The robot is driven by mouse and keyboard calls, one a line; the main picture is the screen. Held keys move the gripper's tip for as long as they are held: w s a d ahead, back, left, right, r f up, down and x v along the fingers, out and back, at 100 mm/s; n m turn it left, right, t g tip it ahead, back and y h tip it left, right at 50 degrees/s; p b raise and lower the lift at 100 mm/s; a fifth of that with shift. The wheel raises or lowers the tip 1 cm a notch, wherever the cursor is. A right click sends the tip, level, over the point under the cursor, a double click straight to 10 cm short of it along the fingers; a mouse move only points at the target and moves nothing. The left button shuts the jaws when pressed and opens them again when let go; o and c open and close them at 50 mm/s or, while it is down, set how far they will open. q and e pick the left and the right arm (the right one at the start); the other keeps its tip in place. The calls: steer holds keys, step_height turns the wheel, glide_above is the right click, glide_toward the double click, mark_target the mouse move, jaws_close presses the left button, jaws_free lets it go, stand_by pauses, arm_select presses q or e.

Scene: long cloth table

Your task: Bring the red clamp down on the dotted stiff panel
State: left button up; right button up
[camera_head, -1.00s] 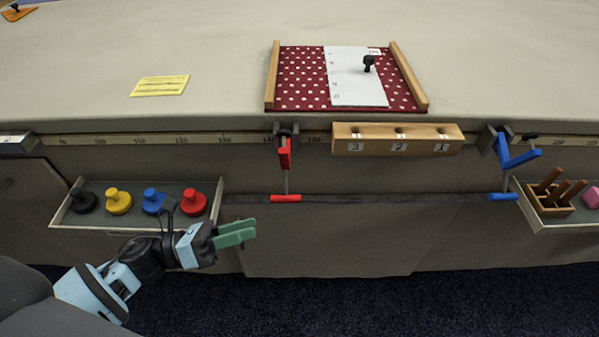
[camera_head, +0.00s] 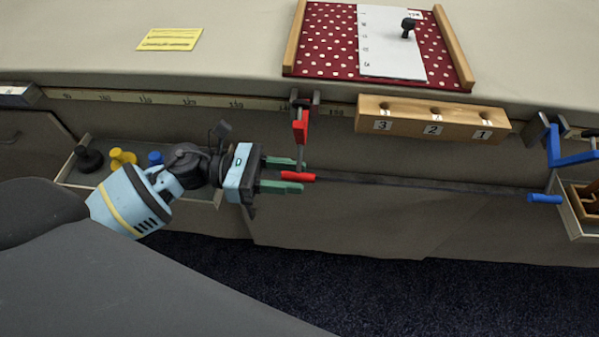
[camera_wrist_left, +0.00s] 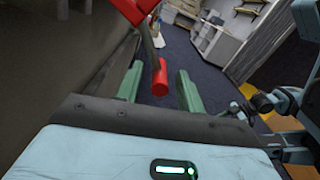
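The red clamp (camera_head: 301,128) hangs at the table's front edge, its arm pointing down to a red grip (camera_head: 298,176). The dotted stiff panel (camera_head: 327,38), dark red with white dots, lies on the table behind it, between two wooden strips. A white sheet (camera_head: 385,45) with a black knob covers part of it. My left gripper (camera_head: 292,175) is open, its green fingers above and below the red grip in the head view. In the left wrist view the red grip (camera_wrist_left: 160,78) stands between the open fingers; contact is not visible.
A blue clamp (camera_head: 567,150) is at the right edge, and a wooden block numbered 3, 2, 1 (camera_head: 432,117) sits between the clamps. A tray (camera_head: 72,163) with coloured knobs lies behind my left arm. A yellow card (camera_head: 170,39) lies on the table.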

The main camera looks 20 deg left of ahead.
arm_select(q)
steer(key=shift+x, duration=1.05)
jaws_close()
